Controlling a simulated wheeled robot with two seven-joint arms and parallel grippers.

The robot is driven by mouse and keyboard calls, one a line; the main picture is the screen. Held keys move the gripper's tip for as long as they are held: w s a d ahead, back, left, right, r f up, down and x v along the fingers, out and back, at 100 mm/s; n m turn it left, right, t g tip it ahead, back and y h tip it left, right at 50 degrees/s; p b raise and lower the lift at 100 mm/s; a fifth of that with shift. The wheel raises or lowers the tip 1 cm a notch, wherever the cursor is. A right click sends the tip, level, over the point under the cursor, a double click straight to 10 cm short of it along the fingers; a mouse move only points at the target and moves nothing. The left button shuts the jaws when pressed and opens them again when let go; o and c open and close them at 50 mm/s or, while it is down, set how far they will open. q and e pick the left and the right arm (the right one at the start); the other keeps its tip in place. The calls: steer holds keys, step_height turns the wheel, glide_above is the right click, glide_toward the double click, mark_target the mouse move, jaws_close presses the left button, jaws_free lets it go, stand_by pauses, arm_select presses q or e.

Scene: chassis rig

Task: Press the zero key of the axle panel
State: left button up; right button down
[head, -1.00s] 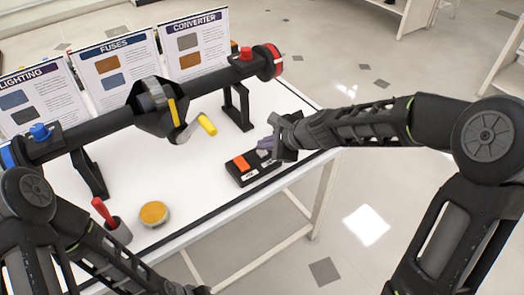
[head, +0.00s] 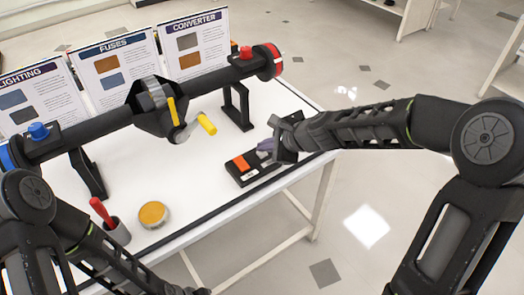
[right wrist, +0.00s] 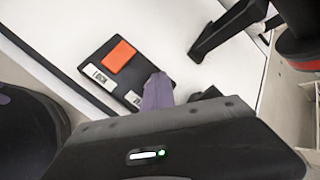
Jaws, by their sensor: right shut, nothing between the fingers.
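The axle panel is a small black box (head: 243,180) near the front right edge of the white table. It also shows in the right wrist view (right wrist: 100,67). An orange key (head: 241,162) stands on its left part, and the right wrist view shows it too (right wrist: 119,56). Two white labels sit along its front side, too small to read. My right gripper (head: 265,146) is shut, its purple fingertips pointing down at the panel's right part. In the right wrist view the fingertips (right wrist: 158,92) cover that part; contact is unclear. My left gripper (head: 196,291) is barely visible at the bottom edge.
A round yellow-topped tin (head: 153,214) and a cup with a red handle (head: 117,232) stand left. Boards line the back.

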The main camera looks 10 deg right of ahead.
mark_target(265, 154)
steer(key=shift+r+p, duration=0.85)
step_height(265, 154, up, 5)
steer(key=p, duration=0.4)
steer(key=shift+p, duration=0.4)
stand_by(0.5)
